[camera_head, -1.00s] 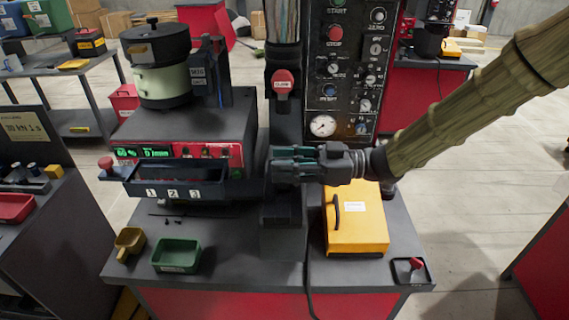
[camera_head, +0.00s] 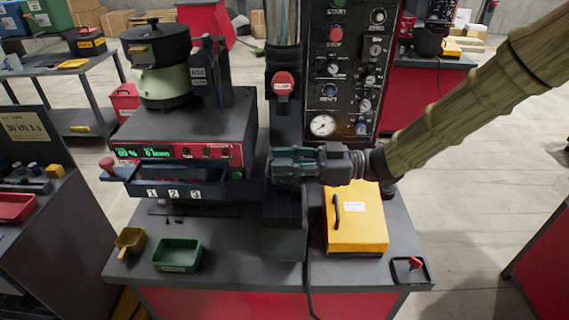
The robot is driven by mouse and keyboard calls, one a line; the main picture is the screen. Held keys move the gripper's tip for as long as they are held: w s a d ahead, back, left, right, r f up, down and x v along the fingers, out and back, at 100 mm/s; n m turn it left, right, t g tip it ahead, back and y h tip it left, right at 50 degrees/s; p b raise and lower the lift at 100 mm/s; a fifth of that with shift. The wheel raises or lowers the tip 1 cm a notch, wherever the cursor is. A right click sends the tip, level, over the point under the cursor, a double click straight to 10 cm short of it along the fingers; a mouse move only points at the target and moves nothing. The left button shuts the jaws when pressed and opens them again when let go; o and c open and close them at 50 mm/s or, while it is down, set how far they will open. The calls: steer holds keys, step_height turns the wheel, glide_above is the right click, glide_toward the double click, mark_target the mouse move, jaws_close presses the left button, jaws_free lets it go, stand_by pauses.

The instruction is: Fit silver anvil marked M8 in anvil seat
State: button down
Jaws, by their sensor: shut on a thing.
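My gripper (camera_head: 272,165) points left from the end of my sleeved arm, which comes in from the upper right. It is at the front of the dark press column (camera_head: 286,118), below the red-fronted press head (camera_head: 283,84). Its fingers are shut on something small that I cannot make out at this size. The silver anvil marked M8 is not distinguishable, and its marking cannot be read. The anvil seat is not clearly visible; my gripper covers the part of the column where the fingers are.
A bowl feeder (camera_head: 161,75) stands on the control box at the left, with a numbered tray (camera_head: 178,187) in front. A control panel (camera_head: 339,65) rises behind my gripper.

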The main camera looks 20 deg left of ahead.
steer(key=shift+f+b, duration=0.7)
steer(key=shift+f, duration=0.9)
stand_by(0.5)
steer(key=c, duration=0.9)
jaws_free()
steer(key=v, duration=1.2)
